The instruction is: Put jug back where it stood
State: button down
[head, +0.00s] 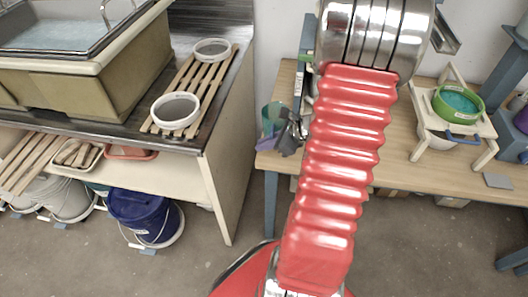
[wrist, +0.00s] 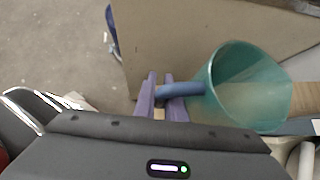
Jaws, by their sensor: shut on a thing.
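The jug (wrist: 240,85) is a translucent teal vessel with a blue handle (wrist: 190,90), on the right of the wrist view. My gripper (wrist: 162,92) has purple fingers, shut on the handle, with the jug body to the right of them. In the head view the jug (head: 266,113) shows as a small teal patch left of my red arm, at the wooden table's left end. My gripper (head: 279,138) is dark and partly hidden there. I cannot tell whether the jug touches the table.
The wooden table (head: 400,165) carries a cream stand (head: 484,128) with a green-rimmed sieve (head: 458,102) at right. At left, a slatted rack (head: 193,85) holds two white-rimmed sieves or bowls beside the sink. Buckets, one of them blue (head: 145,215), stand below. Open floor lies between bench and table.

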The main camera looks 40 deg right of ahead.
aim_at(264, 159)
jog(key=shift+f, duration=2.05)
jog(key=shift+f, duration=0.1)
jog(key=c, duration=1.8)
grip_release()
jog(key=v, duration=1.2)
jog(key=shift+a, duration=0.1)
